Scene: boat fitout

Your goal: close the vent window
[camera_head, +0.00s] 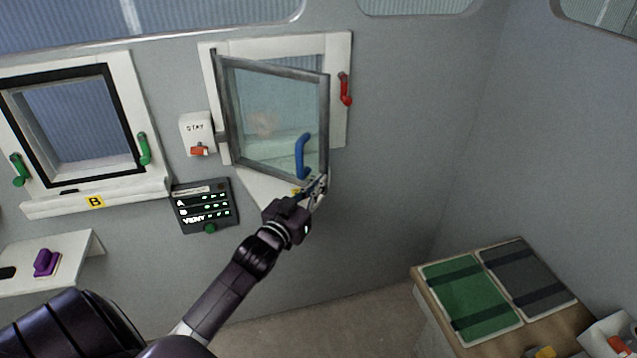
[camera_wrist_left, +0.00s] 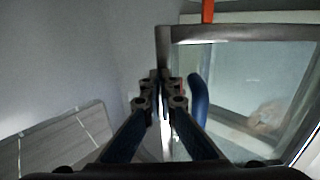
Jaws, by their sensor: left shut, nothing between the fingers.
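The vent window (camera_head: 270,122) is a grey-framed glass pane, hinged on its left side and swung partly open from its white wall frame (camera_head: 341,55). A blue handle (camera_head: 302,157) is on the pane near its lower right, and a red latch (camera_head: 346,90) is on the right of the white frame. My left gripper (camera_head: 321,186) is shut and empty at the pane's lower right corner, below the blue handle. In the left wrist view its fingers (camera_wrist_left: 160,92) are together beside the blue handle (camera_wrist_left: 198,100); whether they touch the pane frame is unclear. My right gripper is not in view.
A box marked STAY (camera_head: 196,128) with a red switch is left of the vent window. A dark panel (camera_head: 205,205) is below it. Window B (camera_head: 128,90), with green handles, is further left. A bench with green and grey pads (camera_head: 470,295) stands lower right.

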